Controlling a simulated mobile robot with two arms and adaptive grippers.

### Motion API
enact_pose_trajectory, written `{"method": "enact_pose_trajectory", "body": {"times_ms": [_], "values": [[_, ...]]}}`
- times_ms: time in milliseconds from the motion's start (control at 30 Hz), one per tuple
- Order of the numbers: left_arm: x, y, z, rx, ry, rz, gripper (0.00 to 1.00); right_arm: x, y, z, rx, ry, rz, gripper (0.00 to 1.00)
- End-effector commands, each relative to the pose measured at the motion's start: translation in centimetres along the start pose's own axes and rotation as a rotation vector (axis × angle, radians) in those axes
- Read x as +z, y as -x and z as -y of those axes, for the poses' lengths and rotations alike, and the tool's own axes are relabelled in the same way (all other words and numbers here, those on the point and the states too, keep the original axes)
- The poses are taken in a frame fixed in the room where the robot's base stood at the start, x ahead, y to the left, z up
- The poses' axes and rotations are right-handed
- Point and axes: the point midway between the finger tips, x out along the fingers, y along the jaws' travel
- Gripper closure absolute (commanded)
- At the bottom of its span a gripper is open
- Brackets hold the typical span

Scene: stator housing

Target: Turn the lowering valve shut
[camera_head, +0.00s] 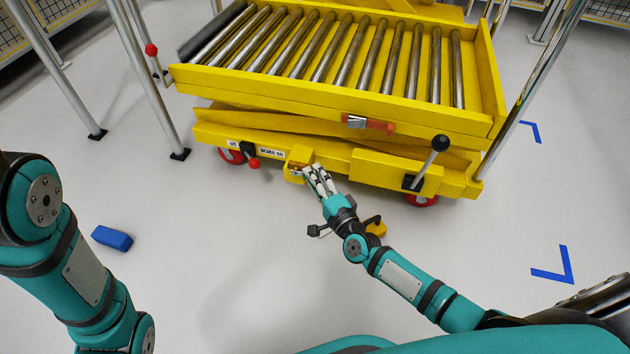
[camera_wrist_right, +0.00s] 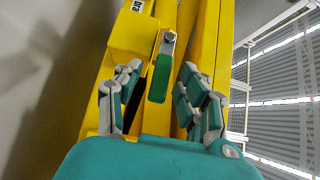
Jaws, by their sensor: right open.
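The lowering valve is a yellow block (camera_head: 299,161) on the low front edge of the yellow lift table (camera_head: 230,134). In the right wrist view, the block (camera_wrist_right: 133,38) carries a metal lever (camera_wrist_right: 168,43) with a green grip (camera_wrist_right: 160,78), which lies pointing toward my palm. My right gripper (camera_head: 318,178) is right in front of the valve. In the wrist view my right gripper (camera_wrist_right: 160,84) is open, with its fingers on either side of the green grip; I cannot tell whether any finger touches it. My left arm shows at the left, but its gripper is out of frame.
A red-knobbed lever (camera_head: 253,162) is left of the valve, and a black-ball lever (camera_head: 440,143) is to the right. A yellow part (camera_head: 376,227) shows beside my right wrist. A blue block (camera_head: 112,238) lies on the floor. Metal posts (camera_head: 153,82) stand at left.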

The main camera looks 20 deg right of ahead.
Motion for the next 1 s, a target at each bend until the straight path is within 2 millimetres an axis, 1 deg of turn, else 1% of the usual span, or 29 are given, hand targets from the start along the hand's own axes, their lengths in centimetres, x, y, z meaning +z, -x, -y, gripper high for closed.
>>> {"method": "enact_pose_trajectory", "body": {"times_ms": [133, 433, 467, 800, 1000], "values": [[0.01, -0.03, 0.0, 0.0, 0.0, 0.0, 0.71, 0.01, 0.02, 0.01, 0.0, 0.0, 0.0, 0.6], [0.02, -0.02, -0.02, 0.0, 0.0, 0.0, 0.71, 0.02, 0.05, 0.0, 0.0, 0.0, 0.0, 0.99], [0.02, -0.02, -0.02, 0.0, 0.0, 0.0, 0.71, 0.01, 0.05, 0.0, 0.0, 0.0, 0.0, 1.0], [0.02, -0.03, -0.01, 0.0, 0.001, -0.001, 0.71, 0.02, 0.07, -0.02, 0.001, 0.001, 0.0, 1.0], [0.24, -0.52, 0.21, -0.004, 0.002, -0.001, 0.71, 0.05, 0.16, 0.34, 0.013, 0.012, 0.0, 1.0]]}}
